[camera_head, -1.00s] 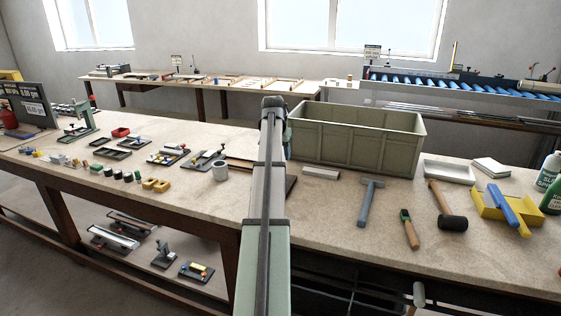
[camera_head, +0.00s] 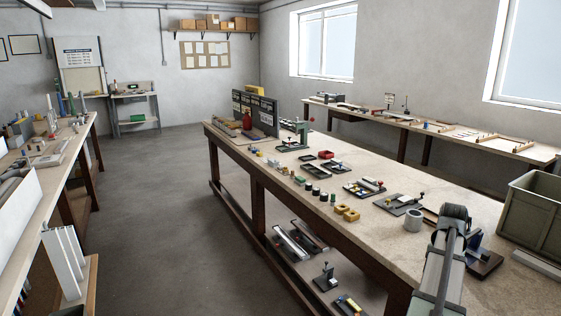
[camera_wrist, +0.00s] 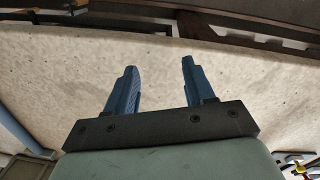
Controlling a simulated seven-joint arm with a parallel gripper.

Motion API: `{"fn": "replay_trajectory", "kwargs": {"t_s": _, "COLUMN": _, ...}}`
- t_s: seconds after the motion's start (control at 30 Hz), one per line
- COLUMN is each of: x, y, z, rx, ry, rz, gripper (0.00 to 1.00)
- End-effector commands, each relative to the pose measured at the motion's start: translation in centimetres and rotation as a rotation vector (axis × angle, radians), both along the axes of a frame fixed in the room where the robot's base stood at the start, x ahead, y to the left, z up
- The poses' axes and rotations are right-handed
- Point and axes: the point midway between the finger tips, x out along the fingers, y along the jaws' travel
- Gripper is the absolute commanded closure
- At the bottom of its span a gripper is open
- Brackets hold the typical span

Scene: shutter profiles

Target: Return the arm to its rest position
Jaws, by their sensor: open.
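My gripper (camera_wrist: 156,90) shows in the wrist view with its two blue fingers apart and nothing between them. Behind the fingers is the bare, pale top of the workbench (camera_wrist: 245,75). In the head view my arm reaches up from the lower right over the near side of the same workbench (camera_head: 340,225).
A grey-green crate (camera_head: 535,220) stands right of my arm. A grey cup (camera_head: 413,220) stands just left of it. Several small fixtures and parts line the bench further left. The floor (camera_head: 165,220) between the benches is clear.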

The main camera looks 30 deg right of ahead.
Motion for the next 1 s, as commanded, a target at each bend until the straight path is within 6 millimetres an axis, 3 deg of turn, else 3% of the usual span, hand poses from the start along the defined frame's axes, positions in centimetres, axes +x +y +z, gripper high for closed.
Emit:
{"fn": "replay_trajectory", "kwargs": {"t_s": 0.03, "x": -0.2, "y": 2.0, "z": -0.9, "rx": 0.021, "ry": 0.007, "rz": 0.019, "gripper": 0.47}}
{"fn": "replay_trajectory", "kwargs": {"t_s": 0.2, "x": -0.4, "y": 6.6, "z": -3.2, "rx": 0.090, "ry": 0.029, "rz": 0.083, "gripper": 0.47}}
{"fn": "replay_trajectory", "kwargs": {"t_s": 0.27, "x": 0.8, "y": 6.6, "z": -4.2, "rx": 0.094, "ry": 0.032, "rz": 0.102, "gripper": 0.47}}
{"fn": "replay_trajectory", "kwargs": {"t_s": 0.47, "x": 3.5, "y": 9.0, "z": -7.8, "rx": 0.117, "ry": 0.046, "rz": 0.167, "gripper": 0.47}}
{"fn": "replay_trajectory", "kwargs": {"t_s": 0.67, "x": 6.6, "y": 13.0, "z": -12.9, "rx": 0.151, "ry": 0.068, "rz": 0.262, "gripper": 0.47}}
{"fn": "replay_trajectory", "kwargs": {"t_s": 1.0, "x": 10.8, "y": 22.7, "z": -22.6, "rx": 0.216, "ry": 0.120, "rz": 0.455, "gripper": 0.47}}
